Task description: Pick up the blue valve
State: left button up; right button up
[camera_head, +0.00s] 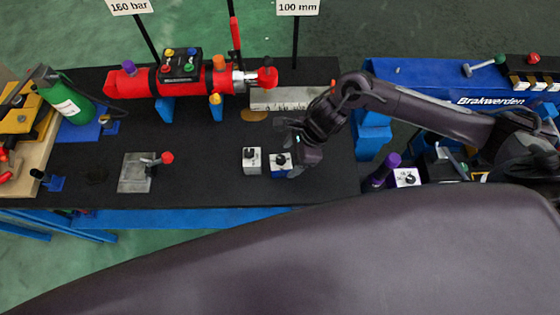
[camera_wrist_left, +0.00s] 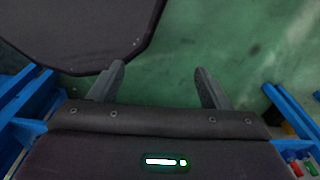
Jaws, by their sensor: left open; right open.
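The blue valve (camera_head: 279,172) is a small blue and white block with a black knob on top. It stands on the black table top, just right of a similar white block (camera_head: 251,168). My right gripper (camera_head: 288,148) is open at the blue valve, with its dark fingers by the valve's right and far sides. I cannot tell whether they touch it, and the gripper partly hides its right side. My left gripper (camera_wrist_left: 160,75) is open and empty in the left wrist view, above green floor and away from the table.
A red cylinder (camera_head: 135,84) with colored knobs lies along the table's back. A metal plate with a red-tipped lever (camera_head: 137,183) is at left, near a green bottle (camera_head: 68,101). A steel block (camera_head: 290,99) stands behind my right gripper. A blue bench (camera_head: 430,78) is at right.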

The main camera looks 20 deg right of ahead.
aim_at(282, 161)
jog(key=shift+w+a+f+p, duration=0.15)
jog(key=shift+a+f+p, duration=0.1)
jog(key=shift+a+p, duration=0.1)
jog(key=x, duration=0.1)
jog(key=p+x, duration=0.1)
jog(key=x, duration=0.1)
jog(key=shift+w+a+f+p, duration=0.1)
jog(key=shift+w+a+p, duration=0.15)
jog(key=shift+a+p, duration=0.05)
jog(key=shift+w+a+f, duration=0.1)
jog(key=shift+a+f, duration=0.1)
jog(key=shift+f, duration=0.35)
grip_shut()
pick_arm(q)
jog(key=r, duration=0.1)
jog(key=w+r, duration=0.1)
jog(key=shift+r, duration=0.4)
pick_arm(e)
jog(key=shift+w+r, duration=0.1)
